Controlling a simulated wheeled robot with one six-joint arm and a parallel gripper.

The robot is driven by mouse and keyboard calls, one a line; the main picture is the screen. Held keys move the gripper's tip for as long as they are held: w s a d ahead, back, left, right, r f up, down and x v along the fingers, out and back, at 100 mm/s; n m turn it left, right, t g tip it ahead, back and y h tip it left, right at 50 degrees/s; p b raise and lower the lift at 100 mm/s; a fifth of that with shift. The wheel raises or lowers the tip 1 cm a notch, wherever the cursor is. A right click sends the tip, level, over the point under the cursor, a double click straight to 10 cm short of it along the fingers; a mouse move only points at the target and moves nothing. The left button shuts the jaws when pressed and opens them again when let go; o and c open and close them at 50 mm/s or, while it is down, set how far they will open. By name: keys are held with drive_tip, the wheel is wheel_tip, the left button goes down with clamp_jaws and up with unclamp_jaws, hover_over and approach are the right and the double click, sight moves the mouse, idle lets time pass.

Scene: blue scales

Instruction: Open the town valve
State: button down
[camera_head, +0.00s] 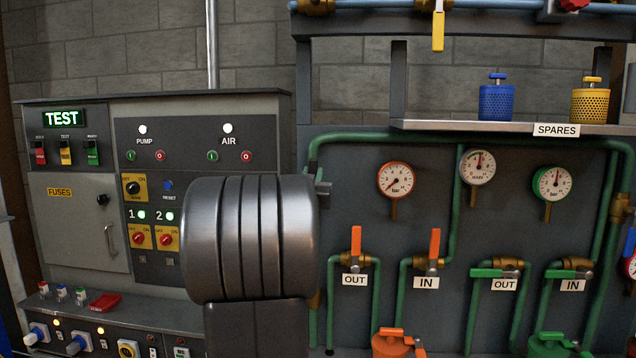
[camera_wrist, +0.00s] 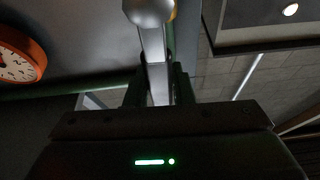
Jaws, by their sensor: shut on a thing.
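In the wrist view my gripper (camera_wrist: 160,88) is shut on a silver-grey lever (camera_wrist: 152,45). The lever runs from between the fingers up to a rounded metal end, with a bit of brass-coloured metal beside it. In the head view my grey arm hides the gripper and this lever. No label reading "town" can be read in either view, so I cannot tell from lettering which valve this is.
Right of my arm are an orange gauge (camera_head: 396,180), also in the wrist view (camera_wrist: 18,56), a white gauge (camera_head: 478,167) and a green gauge (camera_head: 552,184). Below are upright orange levers (camera_head: 435,243) and level green levers (camera_head: 487,273). A shelf (camera_head: 480,127) juts out above; a control console (camera_head: 85,210) stands left.

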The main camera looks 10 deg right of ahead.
drive_tip(key=shift+w+a+f+n+y, duration=0.15)
drive_tip(key=shift+a+n+y, duration=0.2)
drive_tip(key=shift+n, duration=0.25)
drive_tip(key=c, duration=1.2)
unclamp_jaws()
drive_tip(key=shift+c, duration=0.2)
drive_tip(key=b+v, duration=0.4)
drive_tip(key=v, duration=1)
drive_tip(key=shift+w+d, duration=0.15)
